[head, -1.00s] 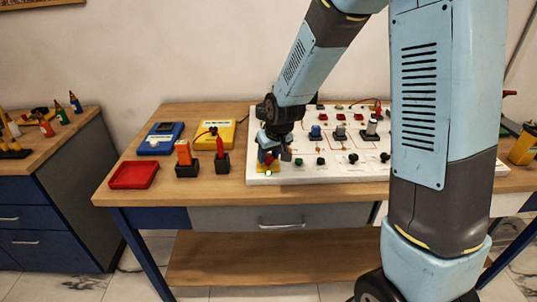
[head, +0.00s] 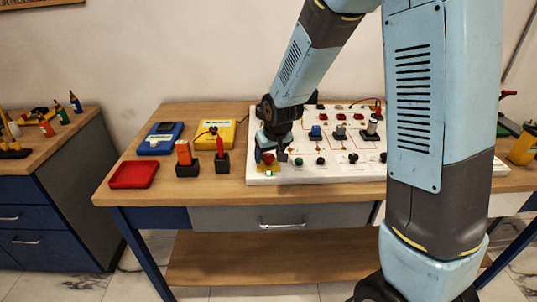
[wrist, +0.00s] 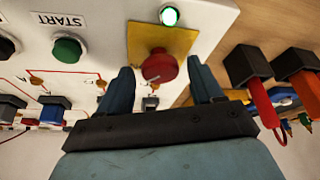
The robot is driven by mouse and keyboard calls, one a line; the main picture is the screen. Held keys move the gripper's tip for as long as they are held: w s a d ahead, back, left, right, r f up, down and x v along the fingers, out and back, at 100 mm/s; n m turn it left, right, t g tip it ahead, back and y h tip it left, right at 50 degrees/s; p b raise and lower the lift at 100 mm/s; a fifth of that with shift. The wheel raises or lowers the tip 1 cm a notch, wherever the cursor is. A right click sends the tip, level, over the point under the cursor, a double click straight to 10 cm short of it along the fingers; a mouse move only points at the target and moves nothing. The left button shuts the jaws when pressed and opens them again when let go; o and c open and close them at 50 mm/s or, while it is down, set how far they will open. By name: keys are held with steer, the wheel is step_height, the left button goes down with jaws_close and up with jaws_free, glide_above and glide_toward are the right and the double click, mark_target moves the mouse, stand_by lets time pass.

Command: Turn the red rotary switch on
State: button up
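The red switch (wrist: 160,67) is a round red knob on a yellow plate (wrist: 136,36) at a corner of the white panel. It also shows in the head view (head: 268,159), low at the panel's left end. My gripper (wrist: 160,78) is open, with one finger on each side of the red knob in the wrist view. Whether either finger touches the knob, I cannot tell. In the head view my gripper (head: 271,152) is right at the knob and partly covers its plate. A green lamp (wrist: 170,16) beside the plate is lit.
A green START button (wrist: 67,49) sits close by on the panel. A red tray (head: 134,175), blue meter (head: 161,138) and yellow meter (head: 215,133) are farther left.

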steer(key=shift+r, duration=0.15)
steer(key=v, duration=1.3)
steer(key=shift+s+r, duration=0.2)
steer(key=s+d+r+m, duration=0.1)
steer(key=s+d+r, duration=0.2)
steer(key=s+d, duration=0.2)
steer(key=s+d+r+m+t+h, duration=0.1)
steer(key=s+d+r, duration=0.3)
steer(key=s, duration=0.5)
steer(key=s+d+r+m, duration=0.2)
steer(key=s+d+r, duration=0.1)
steer(key=s+d, duration=0.4)
steer(key=shift+d+r+h, duration=0.3)
steer(key=shift+r, duration=0.1)
